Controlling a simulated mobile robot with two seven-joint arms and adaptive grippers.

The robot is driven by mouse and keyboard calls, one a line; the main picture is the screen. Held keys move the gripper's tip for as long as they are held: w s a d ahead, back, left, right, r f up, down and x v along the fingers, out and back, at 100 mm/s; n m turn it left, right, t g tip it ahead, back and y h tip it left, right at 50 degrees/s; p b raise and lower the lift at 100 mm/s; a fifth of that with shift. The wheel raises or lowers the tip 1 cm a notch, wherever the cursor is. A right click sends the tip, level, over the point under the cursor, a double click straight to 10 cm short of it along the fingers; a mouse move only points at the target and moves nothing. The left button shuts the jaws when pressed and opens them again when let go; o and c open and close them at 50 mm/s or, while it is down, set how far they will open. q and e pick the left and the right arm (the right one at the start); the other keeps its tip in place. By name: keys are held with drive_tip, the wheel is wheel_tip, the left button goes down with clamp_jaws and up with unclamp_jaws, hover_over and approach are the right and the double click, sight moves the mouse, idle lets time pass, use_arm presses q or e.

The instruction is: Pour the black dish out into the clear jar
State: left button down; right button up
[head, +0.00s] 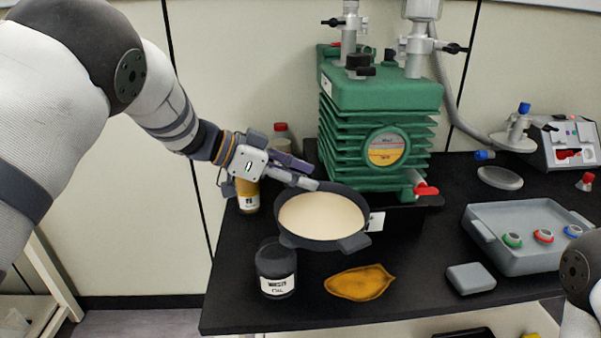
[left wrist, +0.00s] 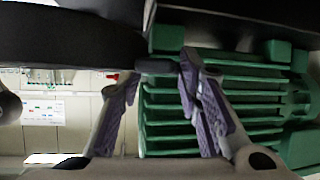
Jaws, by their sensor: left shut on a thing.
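The black dish (head: 322,244) is a wide round pan holding a pale cream content with a flat, level-looking surface. My left gripper (head: 300,178) is shut on the dish at its far left edge and holds it in the air. In the left wrist view, the dish (left wrist: 70,38) is a dark band across the top, above the fingers of my left gripper (left wrist: 160,90). The jar (head: 275,262), labelled as waste oil, stands upright on the bench, below and left of the dish. It looks dark, so I cannot tell its contents. My right gripper is out of view.
A green pump (head: 378,120) stands behind the dish. A yellow-brown patch (head: 360,283) lies right of the jar. A grey tray (head: 530,240) with coloured caps and a grey block (head: 471,278) are at right. An amber bottle (head: 248,197) stands behind the left gripper.

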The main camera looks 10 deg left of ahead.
use_arm(q)
drive_tip(key=shift+f, duration=0.6)
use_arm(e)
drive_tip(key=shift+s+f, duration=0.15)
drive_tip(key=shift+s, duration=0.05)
use_arm(q)
drive_tip(key=shift+s+a+r+t+h, duration=0.1)
drive_tip(key=shift+r+t+h, duration=0.4)
drive_tip(key=shift+r+h, duration=0.3)
drive_tip(key=shift+s+a+r+m+t+h, duration=0.15)
drive_tip(key=shift+r+t+h, duration=0.15)
drive_tip(key=shift+h, duration=0.2)
drive_tip(key=shift+a+r+m+t+h, duration=0.15)
drive_tip(key=shift+r+t+h, duration=0.15)
drive_tip(key=shift+h, duration=0.2)
drive_tip(key=shift+s+a+r+t+h+b, duration=0.25)
drive_tip(key=shift+r+t+h+b, duration=0.35)
drive_tip(key=shift+h, duration=0.3)
drive_tip(key=shift+s+a+r+m+h, duration=0.1)
drive_tip(key=shift+a+r+m+h, duration=0.1)
drive_tip(key=shift+m+h, duration=0.15)
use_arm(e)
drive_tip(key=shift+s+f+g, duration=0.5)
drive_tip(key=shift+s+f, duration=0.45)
use_arm(q)
drive_tip(key=shift+r+b, duration=0.1)
drive_tip(key=shift+b, duration=0.2)
